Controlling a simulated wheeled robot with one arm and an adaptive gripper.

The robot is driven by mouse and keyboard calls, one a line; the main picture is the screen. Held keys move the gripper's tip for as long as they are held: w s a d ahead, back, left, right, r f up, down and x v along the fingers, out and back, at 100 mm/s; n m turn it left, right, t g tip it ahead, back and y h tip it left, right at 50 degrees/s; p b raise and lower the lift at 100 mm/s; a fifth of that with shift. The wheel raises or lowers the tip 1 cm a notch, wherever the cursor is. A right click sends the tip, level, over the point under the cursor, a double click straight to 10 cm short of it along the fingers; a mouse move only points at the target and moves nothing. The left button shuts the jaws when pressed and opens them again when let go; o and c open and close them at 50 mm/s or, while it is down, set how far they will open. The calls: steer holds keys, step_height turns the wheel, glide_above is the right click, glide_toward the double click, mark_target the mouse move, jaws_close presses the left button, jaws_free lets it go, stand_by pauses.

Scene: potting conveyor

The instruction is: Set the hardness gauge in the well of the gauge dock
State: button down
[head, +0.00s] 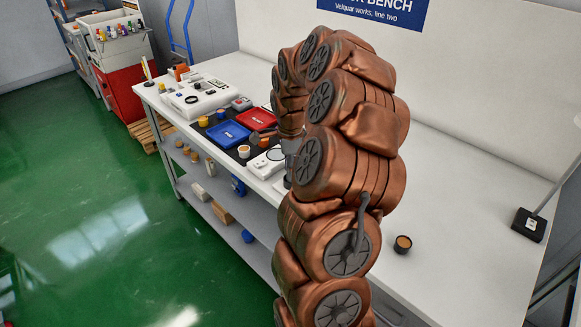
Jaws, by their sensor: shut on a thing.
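My gripper (289,160) shows only as a sliver of grey behind my copper-coloured arm, low over the bench. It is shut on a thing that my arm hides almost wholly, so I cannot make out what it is. I cannot pick out the hardness gauge for certain.
A blue tray (228,133) and a red tray (256,118) lie on a dark mat with small round pots around them. A white device (199,99) stands farther left.

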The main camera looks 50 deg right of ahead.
steer(key=shift+f, duration=0.15)
steer(key=c, duration=0.8)
jaws_free()
